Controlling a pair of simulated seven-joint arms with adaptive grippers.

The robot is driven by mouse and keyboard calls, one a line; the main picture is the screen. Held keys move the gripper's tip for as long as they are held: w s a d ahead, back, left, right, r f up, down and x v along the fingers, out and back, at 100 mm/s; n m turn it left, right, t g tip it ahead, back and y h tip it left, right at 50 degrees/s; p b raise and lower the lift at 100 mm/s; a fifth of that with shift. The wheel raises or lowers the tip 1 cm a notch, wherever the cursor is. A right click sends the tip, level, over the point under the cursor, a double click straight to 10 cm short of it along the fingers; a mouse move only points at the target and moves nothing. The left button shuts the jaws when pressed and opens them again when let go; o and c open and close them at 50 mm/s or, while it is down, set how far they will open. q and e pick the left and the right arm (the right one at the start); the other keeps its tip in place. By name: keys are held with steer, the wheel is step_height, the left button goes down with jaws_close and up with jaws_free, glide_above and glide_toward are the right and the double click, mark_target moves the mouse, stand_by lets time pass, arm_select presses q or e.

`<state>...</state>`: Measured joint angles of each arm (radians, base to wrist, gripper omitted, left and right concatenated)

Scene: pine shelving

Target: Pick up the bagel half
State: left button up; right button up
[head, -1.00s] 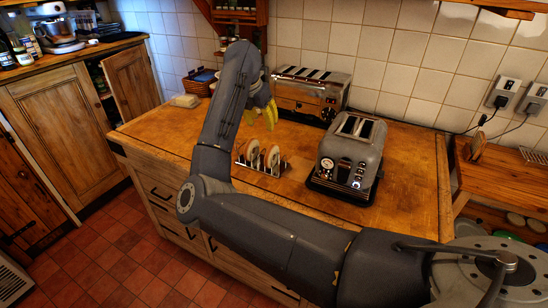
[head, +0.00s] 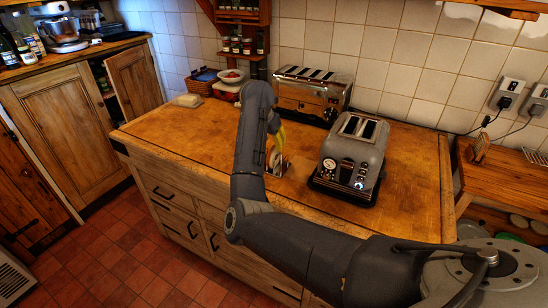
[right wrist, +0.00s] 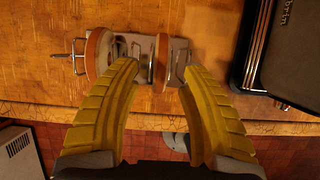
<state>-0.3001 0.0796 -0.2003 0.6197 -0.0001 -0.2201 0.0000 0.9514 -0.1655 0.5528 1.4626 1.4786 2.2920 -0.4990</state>
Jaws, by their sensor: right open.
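A small metal rack (right wrist: 132,47) on the wooden counter holds bagel halves on edge. In the right wrist view one bagel half (right wrist: 98,50) stands at the left and another bagel half (right wrist: 161,62) stands further right. My right gripper (right wrist: 160,70) is open with yellow fingers. Its fingertips are on either side of the right bagel half, and the left bagel half is outside the left finger. I cannot tell whether the fingers touch anything. In the head view my right arm hides most of the rack, and part of a bagel half (head: 275,158) shows beside it. My left gripper is out of view.
A grey toaster (head: 351,152) stands right of the rack, and a long metal toaster (head: 308,95) stands behind. A basket (head: 201,83), a bowl (head: 231,76) and a pale block (head: 187,100) are at the back left. The counter's left part is clear.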

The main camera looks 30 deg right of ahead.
mark_target(273, 147)
steer(key=shift+x, duration=2.2)
steer(key=shift+s, duration=0.15)
steer(key=shift+c, duration=0.5)
jaws_close()
